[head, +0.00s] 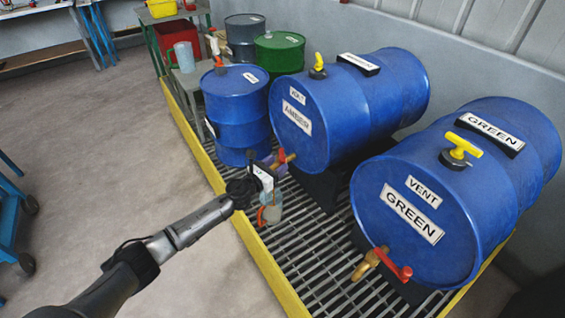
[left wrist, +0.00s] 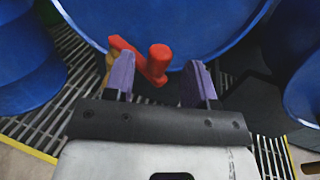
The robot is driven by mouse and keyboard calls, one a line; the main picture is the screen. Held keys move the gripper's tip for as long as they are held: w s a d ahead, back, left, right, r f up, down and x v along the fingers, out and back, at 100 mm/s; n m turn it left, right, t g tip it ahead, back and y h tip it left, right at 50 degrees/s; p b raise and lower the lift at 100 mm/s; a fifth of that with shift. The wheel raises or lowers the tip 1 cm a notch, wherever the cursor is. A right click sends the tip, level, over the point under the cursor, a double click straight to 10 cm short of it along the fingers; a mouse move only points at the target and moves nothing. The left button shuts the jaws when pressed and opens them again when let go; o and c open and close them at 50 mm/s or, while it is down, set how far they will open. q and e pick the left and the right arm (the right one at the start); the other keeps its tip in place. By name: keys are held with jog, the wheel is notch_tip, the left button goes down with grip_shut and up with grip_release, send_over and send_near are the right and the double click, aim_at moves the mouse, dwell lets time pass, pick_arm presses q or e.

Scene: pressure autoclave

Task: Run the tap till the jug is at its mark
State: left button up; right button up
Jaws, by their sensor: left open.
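The AMBER drum (head: 330,135) lies on its side in a cradle, with a brass tap (head: 287,158) low on its front. My left gripper (head: 273,163) is at this tap, open. In the left wrist view its purple fingers stand either side of the red tap lever (left wrist: 158,64), the lever nearer the left finger. A small translucent jug (head: 272,212) with an orange-red handle is below the gripper, partly hidden by it. I cannot make out its mark, its level or any stream. My right gripper is out of view.
The GREEN drum (head: 440,205) lies to the right; its tap (head: 375,263) has a red lever. A smaller upright blue drum (head: 236,105) stands to the left. Both lying drums have yellow vent caps. The grating (head: 325,270) has a yellow edge; open floor lies left.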

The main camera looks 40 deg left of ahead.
aim_at(280, 162)
pick_arm(q)
jog(key=shift+w+d+b, duration=0.1)
jog(key=shift+w+b, duration=0.3)
jog(key=shift+w, duration=1.25)
grip_shut()
